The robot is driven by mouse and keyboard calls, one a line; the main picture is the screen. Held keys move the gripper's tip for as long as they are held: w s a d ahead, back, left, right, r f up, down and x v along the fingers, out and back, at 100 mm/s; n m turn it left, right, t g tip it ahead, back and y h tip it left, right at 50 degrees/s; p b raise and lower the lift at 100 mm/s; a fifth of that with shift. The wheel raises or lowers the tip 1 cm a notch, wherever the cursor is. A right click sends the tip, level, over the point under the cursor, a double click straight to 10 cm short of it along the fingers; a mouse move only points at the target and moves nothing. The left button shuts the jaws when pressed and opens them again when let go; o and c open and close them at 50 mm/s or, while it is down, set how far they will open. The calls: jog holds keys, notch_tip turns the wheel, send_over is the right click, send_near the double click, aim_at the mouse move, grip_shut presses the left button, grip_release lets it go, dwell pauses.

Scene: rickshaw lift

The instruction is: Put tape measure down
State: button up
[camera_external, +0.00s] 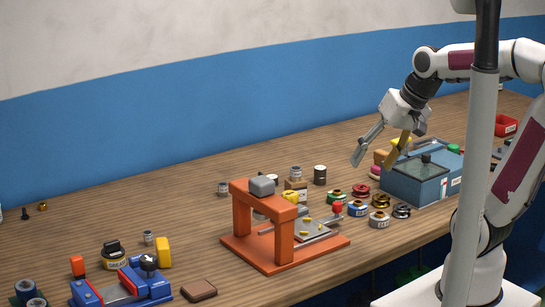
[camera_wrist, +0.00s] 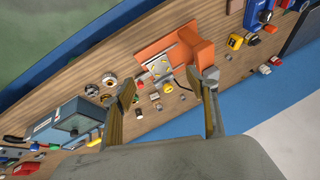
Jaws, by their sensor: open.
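My gripper (camera_external: 376,159) is open and held in the air above the bench, to the right of the orange press. The wrist view shows its two fingers (camera_wrist: 168,84) wide apart with nothing held between them. A yellow block (camera_external: 163,251) stands on the bench beside the blue vise. It may be the tape measure, but it is too small to be sure. A yellow item with dark marks (camera_wrist: 235,41) in the wrist view lies between press and vise and is probably the same block. It is well away from my gripper.
The orange press (camera_external: 265,245) stands mid-bench, with several spools (camera_external: 379,219) and small cans beside it. A blue toolbox (camera_external: 420,180) is at right. The blue vise (camera_external: 125,287) is at front left. The bench's back left (camera_external: 110,210) is mostly clear.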

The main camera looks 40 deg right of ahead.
jog(key=s+d+f+n+h, duration=0.1)
jog(key=s+d+n+h, duration=0.1)
jog(key=s+d, duration=0.4)
jog(key=shift+f+n, duration=0.2)
jog(key=shift+n, duration=0.2)
jog(key=shift+s+a, duration=0.1)
dwell(0.9)
